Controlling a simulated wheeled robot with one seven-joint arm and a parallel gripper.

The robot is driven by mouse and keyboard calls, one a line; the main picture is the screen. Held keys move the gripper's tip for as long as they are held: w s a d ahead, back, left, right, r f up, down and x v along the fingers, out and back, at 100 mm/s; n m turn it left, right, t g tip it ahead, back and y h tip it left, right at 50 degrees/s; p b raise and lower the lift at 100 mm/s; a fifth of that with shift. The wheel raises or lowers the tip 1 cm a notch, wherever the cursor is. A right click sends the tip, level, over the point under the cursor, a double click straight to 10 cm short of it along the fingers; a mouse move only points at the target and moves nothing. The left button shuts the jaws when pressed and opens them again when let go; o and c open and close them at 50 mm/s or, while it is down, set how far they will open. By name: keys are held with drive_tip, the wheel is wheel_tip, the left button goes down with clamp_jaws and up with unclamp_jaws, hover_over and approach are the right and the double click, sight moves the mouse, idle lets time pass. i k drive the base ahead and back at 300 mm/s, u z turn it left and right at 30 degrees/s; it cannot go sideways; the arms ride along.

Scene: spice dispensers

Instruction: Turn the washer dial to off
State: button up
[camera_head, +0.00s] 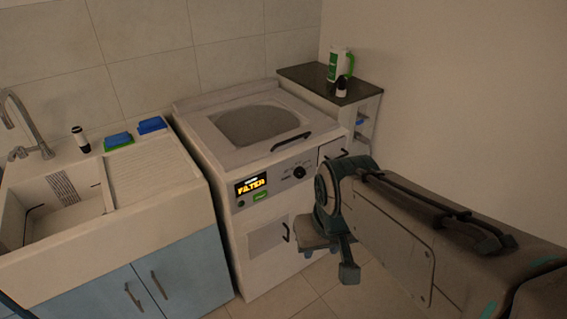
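The white top-loading washer (212,150) stands in the middle, beside the sink unit. Its round black dial (299,172) is on the front panel, right of the lit display (251,185) with yellow text. The dial is unobstructed in this view, but its pointer and markings are too small to read. My gripper (329,262) hangs in front of the washer, below and to the right of the dial, apart from the dial in the picture. Its two fingers appear spread, with nothing seen between them.
A dark handle (292,141) sits on the washer lid's front edge and another (286,232) on the lower door. A dark-topped shelf (318,82) holding bottles is behind right. The sink (60,215) is left. Floor shows below.

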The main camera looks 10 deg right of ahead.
sight(299, 172)
drive_tip(key=u, duration=0.05)
drive_tip(key=k, duration=0.55)
drive_tip(key=z, duration=1)
drive_tip(key=i, duration=1.05)
drive_tip(key=u, duration=0.05)
